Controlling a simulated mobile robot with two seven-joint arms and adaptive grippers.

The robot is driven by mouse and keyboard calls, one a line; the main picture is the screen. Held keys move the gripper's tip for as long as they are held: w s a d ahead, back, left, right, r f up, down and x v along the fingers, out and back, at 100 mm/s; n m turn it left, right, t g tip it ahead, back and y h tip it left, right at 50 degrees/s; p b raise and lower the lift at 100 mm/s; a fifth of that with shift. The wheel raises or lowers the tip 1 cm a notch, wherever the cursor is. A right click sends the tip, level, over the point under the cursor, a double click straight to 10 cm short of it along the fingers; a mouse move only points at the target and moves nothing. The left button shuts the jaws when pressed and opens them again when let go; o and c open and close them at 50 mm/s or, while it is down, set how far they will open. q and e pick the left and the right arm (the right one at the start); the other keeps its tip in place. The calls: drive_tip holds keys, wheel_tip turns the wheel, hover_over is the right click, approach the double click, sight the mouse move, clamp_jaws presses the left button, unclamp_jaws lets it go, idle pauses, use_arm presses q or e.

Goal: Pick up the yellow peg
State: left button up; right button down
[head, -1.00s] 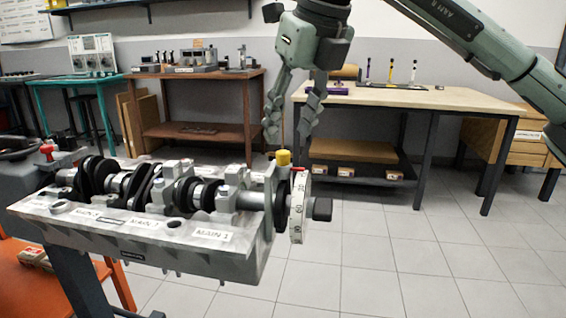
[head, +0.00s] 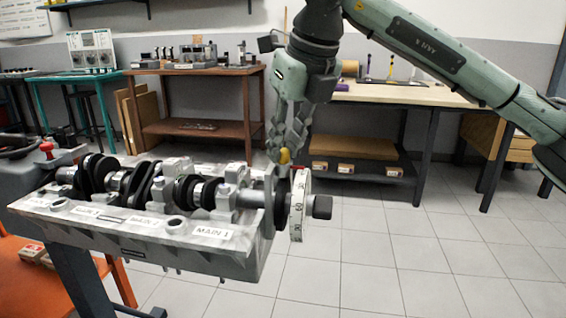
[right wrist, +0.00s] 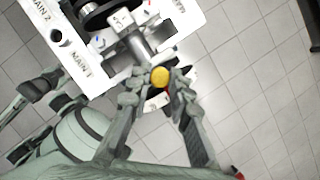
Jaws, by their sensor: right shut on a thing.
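The yellow peg (head: 284,156) stands at the front end of the engine block, just behind the white degree wheel (head: 298,205). In the head view only its top shows below my right gripper (head: 283,152). That gripper points down and is shut on the peg. The right wrist view shows the round yellow top of the peg (right wrist: 159,77) between the fingertips of my right gripper (right wrist: 158,82). The fingers hide its lower part, so I cannot tell whether it is clear of its seat.
The engine block (head: 130,232) with its crankshaft (head: 150,185) lies directly below and to the left of the right gripper. A wooden workbench (head: 420,95) and a brown table (head: 195,72) stand behind. The tiled floor at right is clear.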

sight(285, 151)
wheel_tip(285, 151, up, 10)
idle(0.6)
